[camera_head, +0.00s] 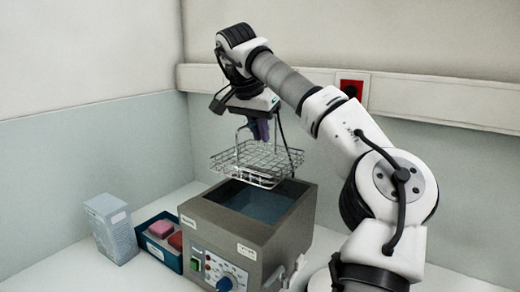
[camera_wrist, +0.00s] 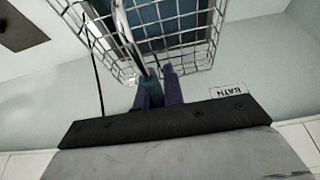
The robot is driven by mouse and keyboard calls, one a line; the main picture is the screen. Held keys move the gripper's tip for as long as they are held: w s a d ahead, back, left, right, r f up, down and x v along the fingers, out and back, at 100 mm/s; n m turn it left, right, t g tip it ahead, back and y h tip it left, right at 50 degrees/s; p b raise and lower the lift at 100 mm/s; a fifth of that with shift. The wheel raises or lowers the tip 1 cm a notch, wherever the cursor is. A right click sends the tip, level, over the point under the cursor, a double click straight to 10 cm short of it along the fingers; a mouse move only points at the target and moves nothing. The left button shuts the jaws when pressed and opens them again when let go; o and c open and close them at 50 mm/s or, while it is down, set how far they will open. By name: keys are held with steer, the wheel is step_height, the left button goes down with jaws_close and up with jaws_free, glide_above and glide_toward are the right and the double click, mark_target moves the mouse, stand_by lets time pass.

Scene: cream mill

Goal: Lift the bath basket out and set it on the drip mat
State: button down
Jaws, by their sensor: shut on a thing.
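The bath basket (camera_head: 258,163) is a wire mesh basket with a tall wire handle. It hangs above the open bath (camera_head: 300,205), a grey box with dark bluish liquid inside, and appears clear of its rim. My gripper (camera_head: 262,138) is shut on the basket's handle. In the wrist view my gripper's purple and blue-grey fingers (camera_wrist: 160,80) are close together at the handle, and the basket's mesh (camera_wrist: 205,55) fills the upper middle. I cannot make out the drip mat for certain; a dark flat panel shows at the wrist view's upper left.
A blue tray (camera_head: 170,258) with a pink and a red block stands left of the bath, beside a pale box (camera_head: 110,228). The bath's front has a blue knob (camera_head: 226,283). A red wall socket (camera_head: 351,88) is behind my arm. Walls close the back and left.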

steer(key=shift+r+p, duration=1.5)
steer(key=shift+r, duration=0.1)
steer(key=shift+f, duration=0.15)
